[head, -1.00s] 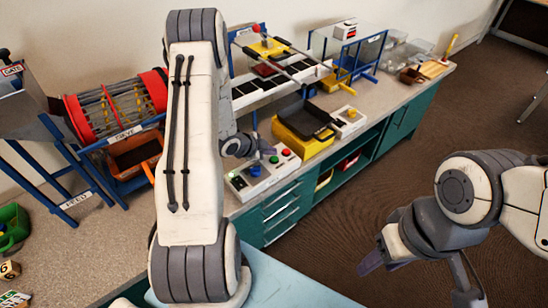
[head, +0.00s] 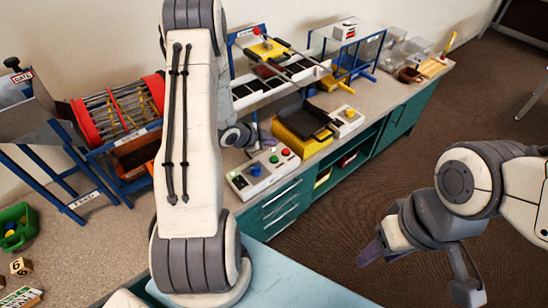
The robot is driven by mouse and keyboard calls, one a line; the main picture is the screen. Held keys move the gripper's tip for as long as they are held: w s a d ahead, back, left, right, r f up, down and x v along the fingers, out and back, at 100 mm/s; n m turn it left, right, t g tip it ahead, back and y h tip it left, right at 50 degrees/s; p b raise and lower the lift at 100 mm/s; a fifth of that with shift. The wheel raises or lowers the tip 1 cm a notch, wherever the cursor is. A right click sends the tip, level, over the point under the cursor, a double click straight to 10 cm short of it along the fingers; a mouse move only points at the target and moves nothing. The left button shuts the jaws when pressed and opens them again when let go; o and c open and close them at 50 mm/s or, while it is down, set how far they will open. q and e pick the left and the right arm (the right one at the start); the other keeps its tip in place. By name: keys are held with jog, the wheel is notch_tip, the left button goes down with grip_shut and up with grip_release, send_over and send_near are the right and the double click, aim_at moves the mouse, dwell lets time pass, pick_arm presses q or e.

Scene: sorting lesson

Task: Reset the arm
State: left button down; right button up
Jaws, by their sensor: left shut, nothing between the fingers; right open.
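My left arm crosses the middle of the head view. Its gripper (head: 268,144) hangs over the bench just behind the control box (head: 264,172), partly hidden by my own arm link; its fingers are small and shut on nothing. The control box carries a blue knob with green and red buttons, and the gripper appears apart from it. My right gripper (head: 371,252) is at the lower right, over the brown floor and clear of the bench. It is open and empty.
A yellow machine with a black tray (head: 305,122) stands right of the control box. The red-ended sieve drum (head: 118,108) and feed hopper (head: 28,115) stand left. A green bin (head: 16,228) and number block (head: 20,266) lie lower left. Floor at right is clear.

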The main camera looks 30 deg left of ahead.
dwell(0.3)
pick_arm(q)
jog(key=s+d+r+n+g+y, duration=0.1)
jog(key=s+d+r+n+g, duration=0.15)
jog(key=d+r, duration=0.55)
jog(key=s+d+r+n+g+y, duration=0.1)
jog(key=s+d+r, duration=0.2)
jog(key=d+r, duration=0.5)
jog(key=s+d+r+g, duration=0.1)
jog(key=s+d, duration=0.3)
jog(key=s, duration=0.4)
jog(key=s+d+r+n+g, duration=0.1)
jog(key=s+d+r+g, duration=0.1)
jog(key=s, duration=0.6)
jog(key=s+d+r+g, duration=0.1)
jog(key=s+d+g, duration=0.1)
jog(key=s+d, duration=0.3)
jog(key=s, duration=0.3)
jog(key=shift+s+d+r+n, duration=0.25)
jog(key=shift+d+r+n, duration=0.05)
jog(key=shift+n, duration=0.05)
